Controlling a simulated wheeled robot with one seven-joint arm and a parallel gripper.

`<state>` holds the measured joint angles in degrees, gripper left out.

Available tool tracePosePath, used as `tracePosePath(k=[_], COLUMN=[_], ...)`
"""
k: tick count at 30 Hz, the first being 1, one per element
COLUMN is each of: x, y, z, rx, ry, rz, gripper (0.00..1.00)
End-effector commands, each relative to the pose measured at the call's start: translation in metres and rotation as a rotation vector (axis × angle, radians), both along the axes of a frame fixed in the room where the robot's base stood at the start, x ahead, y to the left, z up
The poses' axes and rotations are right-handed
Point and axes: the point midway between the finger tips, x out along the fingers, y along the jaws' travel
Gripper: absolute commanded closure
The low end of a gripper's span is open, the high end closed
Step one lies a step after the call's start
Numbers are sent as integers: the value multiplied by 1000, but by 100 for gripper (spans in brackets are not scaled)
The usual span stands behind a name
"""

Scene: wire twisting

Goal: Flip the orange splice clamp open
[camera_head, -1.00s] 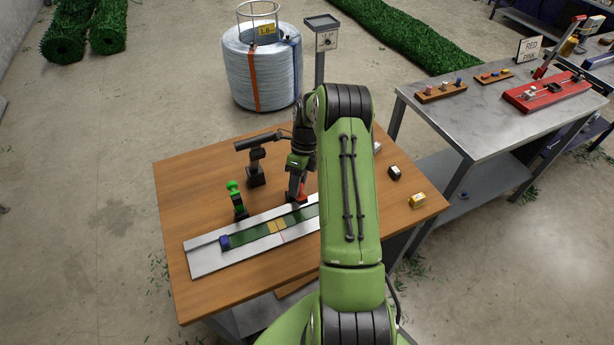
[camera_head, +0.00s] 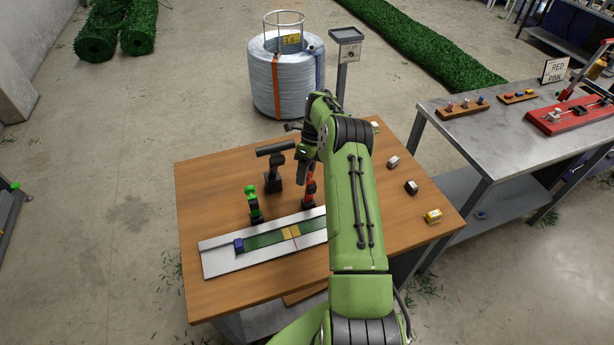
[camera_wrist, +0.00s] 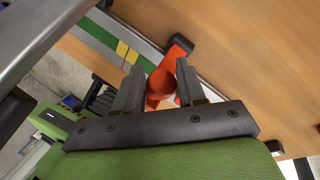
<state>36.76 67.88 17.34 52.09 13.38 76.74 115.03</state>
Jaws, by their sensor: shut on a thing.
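The orange splice clamp (camera_head: 309,192) stands at the back edge of the strip fixture (camera_head: 218,262) on the wooden table, partly behind my arm. Its handle now looks roughly upright. My gripper (camera_head: 312,172) is at the top of the clamp. In the wrist view, the gripper's two dark fingers (camera_wrist: 158,84) are on either side of the round orange handle end (camera_wrist: 161,82), shut on it. Another orange part of the clamp (camera_wrist: 178,54) shows beyond the fingers. The clamp's base is partly hidden.
A green clamp (camera_head: 254,205) stands upright to the left. A dark tool on a stand (camera_head: 273,170) is behind it. The fixture holds a green strip with yellow pieces (camera_head: 291,232) and a blue block (camera_head: 239,244). Small blocks (camera_head: 433,216) lie at the table's right side.

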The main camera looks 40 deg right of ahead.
Motion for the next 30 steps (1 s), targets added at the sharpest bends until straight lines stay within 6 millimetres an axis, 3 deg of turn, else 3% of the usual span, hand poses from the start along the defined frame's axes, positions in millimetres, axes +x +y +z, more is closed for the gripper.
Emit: tracePosePath(k=[14, 15, 18, 30], x=[0, 0, 0, 1], y=[-3, -3, -3, -2], z=[-7, -7, -7, -4], rx=[-5, -5, -5, -3], ry=[2, 3, 3, 0], rz=[-1, -1, -1, -2], gripper=[100, 59, 44, 42])
